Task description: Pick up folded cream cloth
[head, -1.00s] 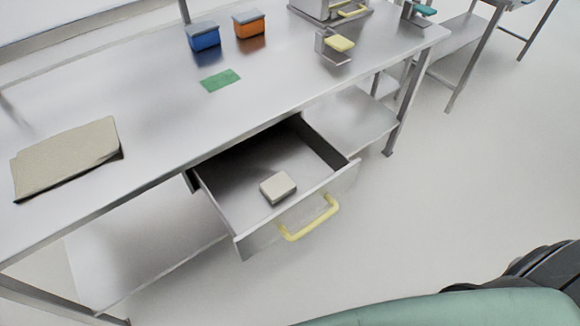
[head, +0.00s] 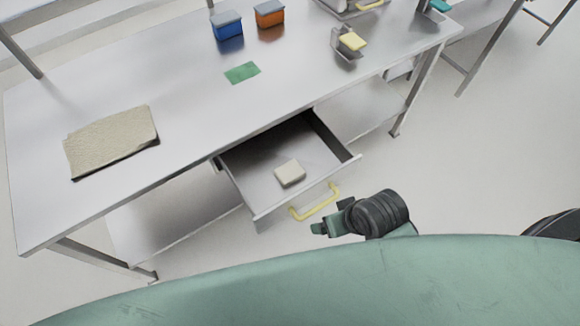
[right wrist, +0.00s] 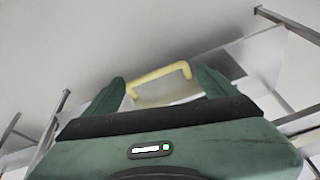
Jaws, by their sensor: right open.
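A flat beige folded cloth (head: 112,140) lies on the left part of the metal table. A small cream block-like piece (head: 290,173) lies in the open drawer (head: 255,172); I cannot tell whether it is folded cloth. My right gripper (head: 320,229) is just in front of the drawer, by its yellow handle (head: 318,205). In the right wrist view, the green fingers of my right gripper (right wrist: 163,86) are apart, and the yellow handle (right wrist: 160,74) shows between and beyond them. I cannot tell whether they touch it. My left gripper is out of view.
The metal table (head: 180,105) carries a green mat (head: 242,73), a blue bin (head: 228,28), an orange bin (head: 270,15) and a stand with a yellow pad (head: 352,42). A lower shelf (head: 365,115) runs beneath.

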